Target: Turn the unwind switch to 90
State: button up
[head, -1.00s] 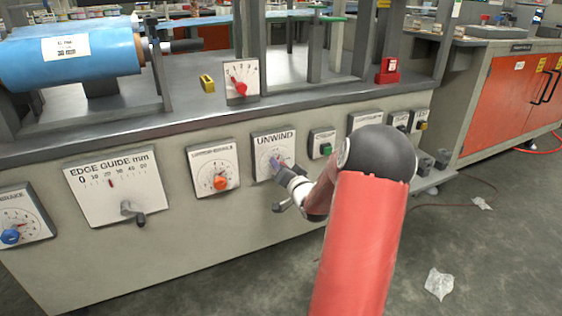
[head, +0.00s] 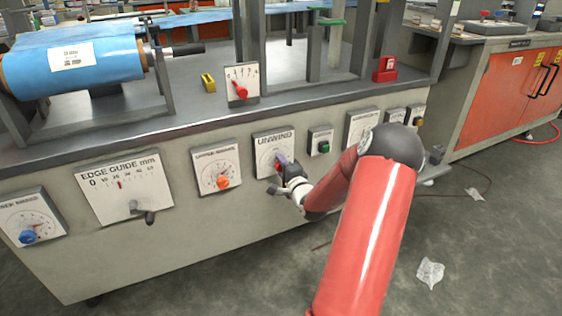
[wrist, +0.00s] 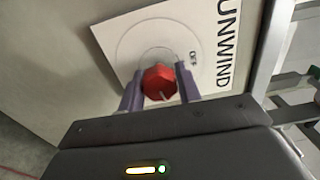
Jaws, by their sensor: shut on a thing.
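The unwind switch is a red knob (wrist: 159,83) on a white plate lettered UNWIND (wrist: 205,40), which looks tilted in the wrist view. In the head view the plate (head: 268,146) is on the machine's front panel, and my gripper hides most of the knob. My gripper (wrist: 160,86) has its two purple fingers on either side of the red knob, shut on it. In the head view my gripper (head: 280,163) reaches the plate's lower part from the right.
An orange knob on a dial plate (head: 208,158) is left of the unwind plate. A green button plate (head: 320,140) is to the right. The edge guide lever (head: 150,217) sticks out further left.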

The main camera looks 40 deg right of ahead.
jog(key=shift+m+p, duration=0.5)
jog(key=shift+m, duration=0.6)
jog(key=shift+f, duration=0.1)
jog(key=o, duration=1)
jog(key=shift+c, duration=0.2)
jog(key=v, duration=0.7)
jog(key=shift+s, duration=0.4)
